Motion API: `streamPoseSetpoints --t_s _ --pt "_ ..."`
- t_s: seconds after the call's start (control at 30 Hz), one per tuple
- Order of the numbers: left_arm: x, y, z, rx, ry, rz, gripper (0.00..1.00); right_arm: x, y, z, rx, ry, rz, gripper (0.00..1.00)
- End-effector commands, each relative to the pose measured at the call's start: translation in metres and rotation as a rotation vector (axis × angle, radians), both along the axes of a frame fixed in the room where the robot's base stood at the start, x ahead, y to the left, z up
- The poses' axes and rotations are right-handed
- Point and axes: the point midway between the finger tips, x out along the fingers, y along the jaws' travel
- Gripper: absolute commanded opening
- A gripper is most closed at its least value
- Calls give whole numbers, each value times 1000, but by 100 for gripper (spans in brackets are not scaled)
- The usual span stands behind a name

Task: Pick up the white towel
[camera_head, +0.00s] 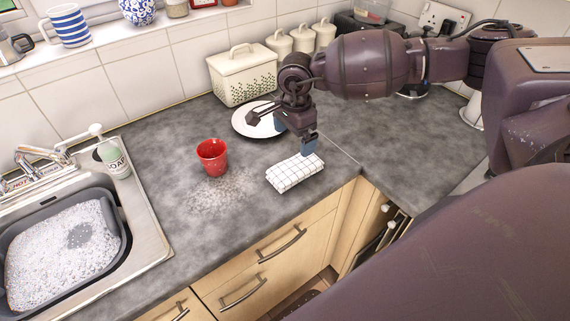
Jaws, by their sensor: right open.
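The white towel (294,174) with a dark check pattern lies folded on the grey worktop, close to its front edge. My right gripper (296,146) points down just above the towel's far side. It is open, with its blue-grey fingertips apart and nothing between them. I cannot tell whether a fingertip touches the towel. My left gripper is not in the picture.
A red cup (212,157) stands left of the towel beside a patch of suds. A white plate (248,120) lies behind, partly hidden by my gripper. A bread bin (243,78) stands at the wall. The sink tub (118,213) holds foam.

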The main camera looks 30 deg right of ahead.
Motion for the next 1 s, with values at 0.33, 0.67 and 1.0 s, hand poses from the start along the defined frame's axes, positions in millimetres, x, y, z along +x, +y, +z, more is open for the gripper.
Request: streamPoseSetpoints --t_s 0.33,0.67,1.0 --pt "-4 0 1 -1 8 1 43 -2 0 -26 -4 14 30 100" --pt "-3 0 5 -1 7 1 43 -2 -1 -61 -3 12 29 100" --pt "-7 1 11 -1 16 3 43 -3 -4 -102 -2 11 28 100"
